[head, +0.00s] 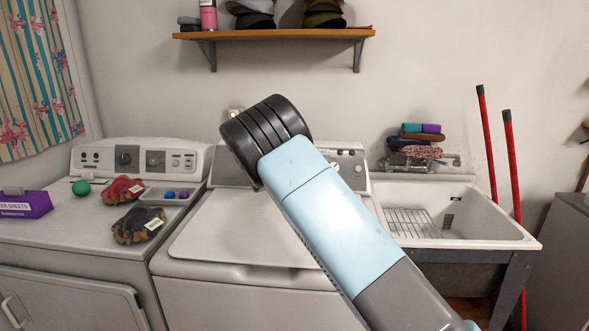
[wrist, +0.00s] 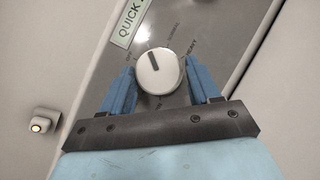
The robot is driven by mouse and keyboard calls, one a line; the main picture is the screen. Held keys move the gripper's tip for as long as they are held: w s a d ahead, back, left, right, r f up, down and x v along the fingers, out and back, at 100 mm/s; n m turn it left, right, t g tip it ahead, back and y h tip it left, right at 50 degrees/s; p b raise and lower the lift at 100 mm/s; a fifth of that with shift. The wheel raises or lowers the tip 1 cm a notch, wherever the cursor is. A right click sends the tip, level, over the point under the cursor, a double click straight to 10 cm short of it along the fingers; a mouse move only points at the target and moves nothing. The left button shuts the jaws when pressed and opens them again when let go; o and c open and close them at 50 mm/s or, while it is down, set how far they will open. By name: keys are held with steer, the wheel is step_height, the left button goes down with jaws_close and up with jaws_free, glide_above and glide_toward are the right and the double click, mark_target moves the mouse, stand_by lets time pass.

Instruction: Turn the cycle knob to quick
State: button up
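The cycle knob (wrist: 165,80) is a round white dial with a dark pointer mark, on a grey panel in the wrist view. The pointer is directed up and slightly left. A pale QUICK label (wrist: 131,22) is above and left of the knob. Small print surrounds the dial; HEAVY is at its upper right, and other words are hard to read. My gripper (wrist: 160,68) has its two blue fingers apart, one on each side of the knob. I cannot tell whether either finger touches it. In the head view my arm hides the fingers and part of the panel.
The middle machine (head: 230,231) stands between another machine (head: 60,240) and a utility sink (head: 478,221). A shelf (head: 280,34) is on the wall above. A small lit button (wrist: 37,128) is at lower left in the wrist view. Red poles (head: 512,160) lean at right.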

steer(key=o, duration=0.4)
steer(key=shift+c, duration=0.2)
steer(key=v, duration=1.3)
steer(key=shift+s+a, duration=0.2)
steer(key=shift+s, duration=0.1)
steer(key=s+d+r+m+g, duration=0.2)
steer(key=d+r+m, duration=0.1)
steer(key=d, duration=0.5)
steer(key=s+d+r+m+g, duration=0.2)
steer(key=d+m+g, duration=0.1)
steer(key=d, duration=0.6)
steer(key=s+d+r+m+g+y, duration=0.2)
steer(key=s+d+r+m, duration=0.2)
steer(key=s+d, duration=0.5)
steer(key=s+d+r+m+g+y, duration=0.1)
steer(key=s+d+r+m+g, duration=0.2)
steer(key=s+d, duration=0.55)
steer(key=s+d+r+m+t+y, duration=0.1)
steer(key=s+m+y, duration=0.3)
steer(key=s, duration=2.1)
steer(key=m, duration=0.4)
steer(key=shift+s+d+r+m+t+y, duration=0.2)
steer(key=shift+s+d+m+t+y, duration=0.1)
steer(key=shift+m+t, duration=0.1)
